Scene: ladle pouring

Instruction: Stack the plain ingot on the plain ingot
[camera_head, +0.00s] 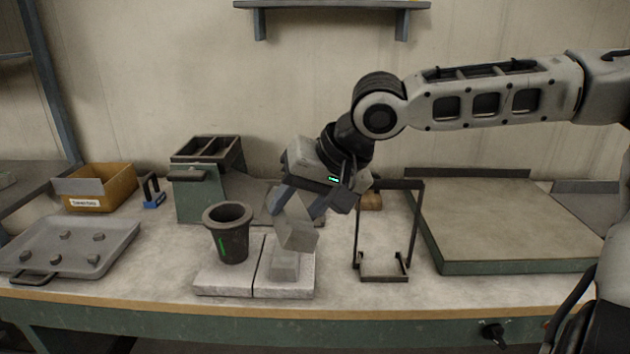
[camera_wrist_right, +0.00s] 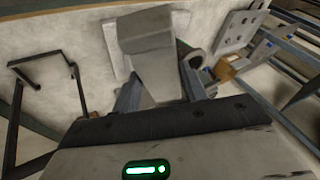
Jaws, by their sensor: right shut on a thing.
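My right gripper (camera_head: 298,206) is shut on a plain grey ingot (camera_head: 296,235) and holds it tilted, over the right half of the pale slabs. The held ingot also fills the upper middle of the right wrist view (camera_wrist_right: 152,52), between the fingers. A second plain grey ingot (camera_head: 285,266) sits on the right pale slab (camera_head: 287,290), directly below the held one in the picture. The held ingot hides part of its top, and I cannot tell whether the two touch. My left gripper is not in view.
A dark crucible (camera_head: 229,240) stands on the left pale slab (camera_head: 218,281), close beside the ingots. A black wire stand (camera_head: 383,268) is to the right, before a large flat plate (camera_head: 505,222). A green box (camera_head: 207,190) stands behind; a tray (camera_head: 72,250) lies left.

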